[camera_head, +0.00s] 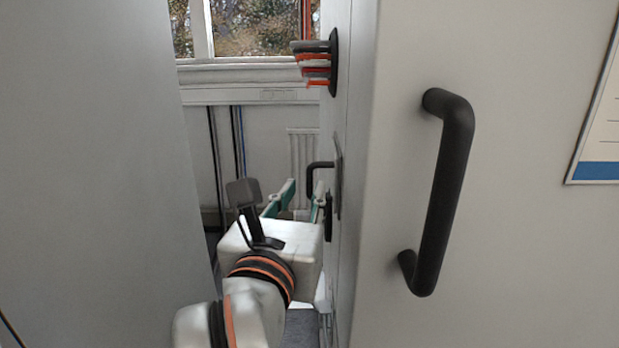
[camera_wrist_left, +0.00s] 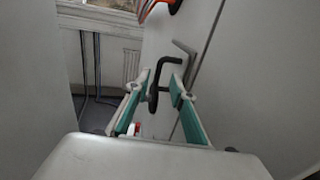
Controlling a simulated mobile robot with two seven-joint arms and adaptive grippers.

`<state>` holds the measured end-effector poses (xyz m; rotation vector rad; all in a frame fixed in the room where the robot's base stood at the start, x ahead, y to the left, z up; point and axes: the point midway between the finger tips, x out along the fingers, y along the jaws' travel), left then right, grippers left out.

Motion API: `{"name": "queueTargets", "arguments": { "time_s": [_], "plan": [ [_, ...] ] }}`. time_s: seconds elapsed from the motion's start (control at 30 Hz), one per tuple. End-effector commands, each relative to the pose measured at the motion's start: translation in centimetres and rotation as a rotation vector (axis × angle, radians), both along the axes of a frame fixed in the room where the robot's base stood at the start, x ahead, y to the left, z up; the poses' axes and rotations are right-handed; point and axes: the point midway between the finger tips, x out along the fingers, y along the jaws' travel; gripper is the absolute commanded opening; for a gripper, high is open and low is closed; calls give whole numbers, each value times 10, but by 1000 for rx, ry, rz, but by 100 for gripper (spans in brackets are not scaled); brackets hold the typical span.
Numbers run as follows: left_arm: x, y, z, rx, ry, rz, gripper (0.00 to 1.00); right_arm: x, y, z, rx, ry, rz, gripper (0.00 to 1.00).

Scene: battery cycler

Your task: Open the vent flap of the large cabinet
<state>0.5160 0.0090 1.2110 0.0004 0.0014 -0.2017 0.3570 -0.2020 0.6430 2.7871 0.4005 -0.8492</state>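The large cabinet (camera_head: 500,200) fills the right of the head view, with its narrow side wall facing the gap. A small black bar handle (camera_head: 312,180) sticks out from a grey plate (camera_head: 338,190) on that side wall, seen almost edge-on; this looks like the vent flap. The handle also shows in the wrist view (camera_wrist_left: 158,82). My left gripper (camera_head: 302,190) is open, its green-padded fingers pointing at the handle. In the wrist view the fingertips (camera_wrist_left: 158,78) lie either side of the handle in the picture; I cannot tell whether they touch it. My right gripper is out of view.
A large black handle (camera_head: 440,190) stands out from the cabinet front. Orange and grey cables (camera_head: 315,62) come from a port above the flap. A grey panel (camera_head: 90,180) bounds the narrow gap on the left. A window (camera_head: 255,28) and radiator (camera_head: 303,155) are behind.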

Motion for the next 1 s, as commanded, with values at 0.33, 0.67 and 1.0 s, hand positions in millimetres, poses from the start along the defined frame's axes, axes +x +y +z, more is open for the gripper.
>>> {"name": "queueTargets", "arguments": {
  "time_s": [0.33, 0.67, 1.0],
  "plan": [
    [52, -8, 0, 3, -3, 7, 23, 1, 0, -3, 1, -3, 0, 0],
    [65, -11, 0, -1, -1, 6, 23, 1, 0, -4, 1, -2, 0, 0],
    [65, -11, 0, 0, -1, 6, 0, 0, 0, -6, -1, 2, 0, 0]
  ]
}}
